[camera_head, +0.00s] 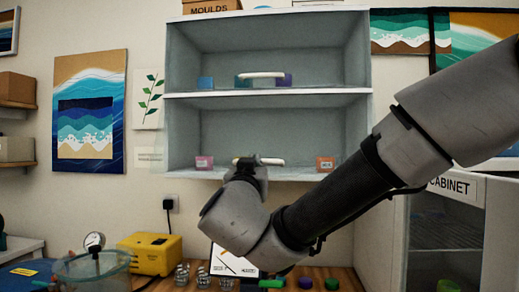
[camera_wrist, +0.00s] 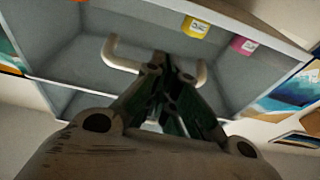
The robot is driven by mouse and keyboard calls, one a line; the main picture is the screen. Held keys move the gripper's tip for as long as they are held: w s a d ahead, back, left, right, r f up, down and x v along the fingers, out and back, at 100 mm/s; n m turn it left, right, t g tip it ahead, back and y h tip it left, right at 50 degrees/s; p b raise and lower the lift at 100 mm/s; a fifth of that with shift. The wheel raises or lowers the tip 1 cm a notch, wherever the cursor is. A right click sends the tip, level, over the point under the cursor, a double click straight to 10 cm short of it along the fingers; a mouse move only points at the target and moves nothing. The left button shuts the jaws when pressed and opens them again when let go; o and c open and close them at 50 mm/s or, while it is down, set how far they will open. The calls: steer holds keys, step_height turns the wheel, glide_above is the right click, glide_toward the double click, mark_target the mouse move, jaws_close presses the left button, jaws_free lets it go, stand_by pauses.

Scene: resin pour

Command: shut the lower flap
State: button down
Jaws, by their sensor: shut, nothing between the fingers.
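The wall cabinet (camera_head: 168,120) has an upper and a lower compartment, both with pale grey insides. A white bar handle (camera_head: 274,161) shows low in front of the lower compartment; it also shows in the wrist view (camera_wrist: 118,62) as a bent bar. The lower flap's panel looks clear or cannot be made out, so its angle is hard to tell. My gripper (camera_head: 248,163) is at the handle's left part, overlapping it. In the wrist view my gripper's fingers (camera_wrist: 162,62) are shut together and empty, in front of the handle's middle; contact cannot be told.
The lower shelf holds a pink cup (camera_head: 204,162) and an orange-red cup (camera_head: 325,164). Another white handle (camera_head: 262,75) is at the upper compartment. Below are a yellow box (camera_head: 152,254) and a workbench with small items. A cabinet (camera_head: 445,235) stands at right.

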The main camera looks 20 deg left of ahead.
steer(key=shift+w+a+f, duration=0.25)
steer(key=shift+w+f, duration=0.2)
steer(key=shift+w, duration=0.55)
steer(key=shift+w+a+f, duration=0.2)
steer(key=shift+w+f, duration=0.3)
steer(key=shift+w, duration=0.45)
steer(key=shift+w+a+f, duration=0.25)
steer(key=shift+w+f, duration=0.2)
steer(key=shift+w, duration=0.55)
